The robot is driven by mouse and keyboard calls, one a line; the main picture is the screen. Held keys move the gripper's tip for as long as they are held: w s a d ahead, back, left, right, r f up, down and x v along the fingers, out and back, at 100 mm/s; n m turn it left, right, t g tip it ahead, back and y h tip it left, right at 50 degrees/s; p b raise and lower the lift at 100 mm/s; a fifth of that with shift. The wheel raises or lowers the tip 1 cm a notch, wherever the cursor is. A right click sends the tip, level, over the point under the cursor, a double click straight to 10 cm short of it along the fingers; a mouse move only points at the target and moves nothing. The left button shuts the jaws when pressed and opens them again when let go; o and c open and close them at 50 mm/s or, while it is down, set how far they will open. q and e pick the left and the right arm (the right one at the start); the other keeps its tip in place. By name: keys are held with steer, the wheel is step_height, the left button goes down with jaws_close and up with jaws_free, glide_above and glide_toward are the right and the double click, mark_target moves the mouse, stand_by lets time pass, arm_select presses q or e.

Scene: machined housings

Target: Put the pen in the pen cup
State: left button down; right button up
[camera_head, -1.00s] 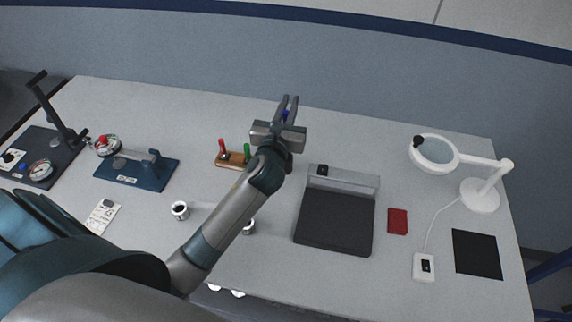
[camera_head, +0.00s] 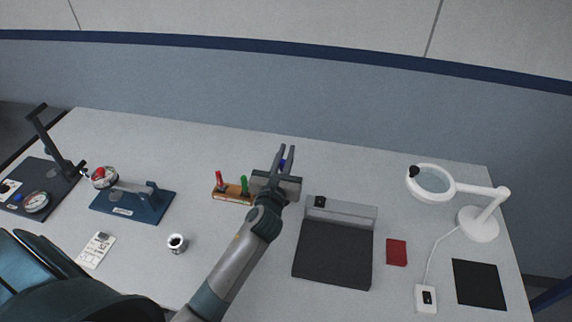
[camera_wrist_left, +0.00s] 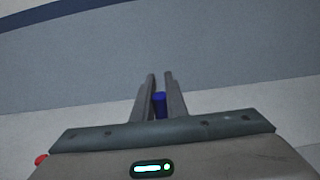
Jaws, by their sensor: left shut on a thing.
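My left gripper (camera_head: 283,163) is shut on a slim blue object, which I take to be the pen (camera_wrist_left: 160,104). Only a short blue part shows between the fingers; the rest is hidden. The gripper is above the back of the table, right of a wooden holder with a red and a green upright piece. A small white cup-like cylinder (camera_head: 177,243) with a dark top stands left of my arm; it may be the pen cup, but I cannot tell for sure. My right gripper is not in view.
The wooden holder (camera_head: 233,197) stands close left of the gripper. A dark tray (camera_head: 333,255), a red pad (camera_head: 396,252) and a magnifier lamp (camera_head: 478,222) are to the right. A blue fixture (camera_head: 133,203) is to the left. The table's back strip is mostly clear.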

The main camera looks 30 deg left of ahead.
arm_select(q)
steer(key=shift+f, duration=0.1)
steer(key=shift+f, duration=2.1)
steer(key=c, duration=1.8)
jaws_free()
steer(key=shift+o, duration=0.2)
steer(key=b+v, duration=0.3)
steer(key=v, duration=0.9)
